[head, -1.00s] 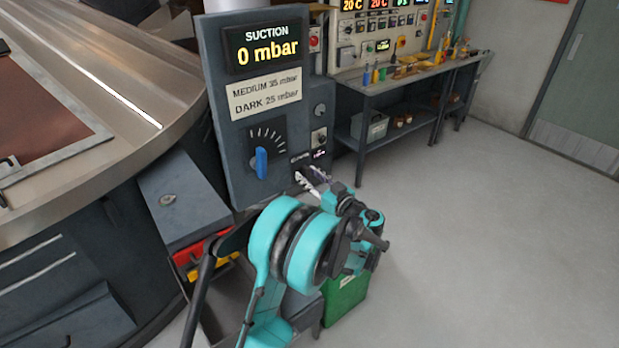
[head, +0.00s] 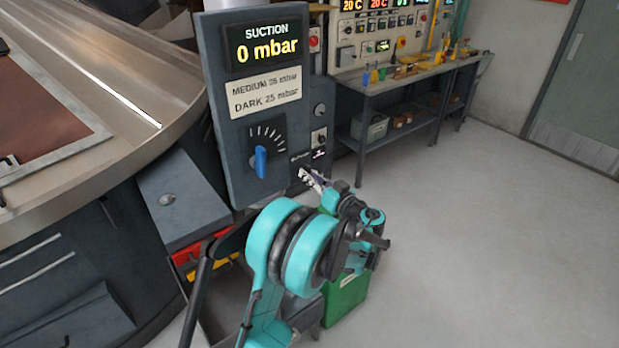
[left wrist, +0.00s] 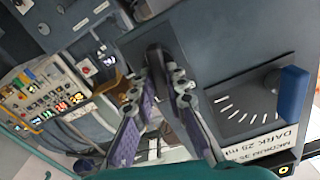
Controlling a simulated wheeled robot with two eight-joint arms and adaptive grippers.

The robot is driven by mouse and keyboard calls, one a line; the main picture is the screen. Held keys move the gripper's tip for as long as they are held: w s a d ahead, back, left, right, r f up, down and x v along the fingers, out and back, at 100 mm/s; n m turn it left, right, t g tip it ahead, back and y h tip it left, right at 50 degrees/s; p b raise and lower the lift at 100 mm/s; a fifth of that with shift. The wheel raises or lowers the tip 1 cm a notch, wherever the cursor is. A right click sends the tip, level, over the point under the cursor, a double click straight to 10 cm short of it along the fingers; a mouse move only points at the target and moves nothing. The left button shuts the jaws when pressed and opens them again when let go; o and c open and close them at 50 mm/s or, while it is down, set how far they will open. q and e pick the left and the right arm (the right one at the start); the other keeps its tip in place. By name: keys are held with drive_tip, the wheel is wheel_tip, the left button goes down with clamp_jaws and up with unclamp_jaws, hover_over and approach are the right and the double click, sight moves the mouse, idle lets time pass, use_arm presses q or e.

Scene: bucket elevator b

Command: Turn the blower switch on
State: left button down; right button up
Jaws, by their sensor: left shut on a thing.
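The dark grey control panel (head: 233,110) stands upright, with a suction display (head: 267,45) reading 0 mbar. A blue pointer knob (head: 261,162) sits below the display; it also shows in the left wrist view (left wrist: 293,92). The blower switch is at the panel's lower right, mostly hidden behind my gripper in the head view. In the left wrist view its dark lever (left wrist: 155,60) stands between my fingers. My left gripper (head: 308,178) is shut on this lever, and its fingers (left wrist: 160,85) lie on both sides of it. My right gripper is not in view.
A round steel machine (head: 150,75) with a brown plate fills the left. A green bin (head: 346,298) stands below my left arm. A workbench (head: 410,80) with instruments is at the back. The floor on the right is clear.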

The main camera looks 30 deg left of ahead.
use_arm(q)
drive_tip(key=shift+w+d+f+m+b, duration=0.15)
drive_tip(key=shift+m+b, duration=0.45)
drive_tip(key=shift+m, duration=3.1)
drive_tip(key=shift+w+a+f+m+b, duration=0.15)
drive_tip(key=shift+m+b, duration=0.45)
drive_tip(key=shift+m, duration=3.1)
drive_tip(key=shift+s+d, duration=0.1)
drive_tip(key=c, duration=1.5)
unclamp_jaws()
drive_tip(key=shift+c, duration=0.2)
drive_tip(key=shift+d, duration=0.1)
drive_tip(key=v, duration=1.2)
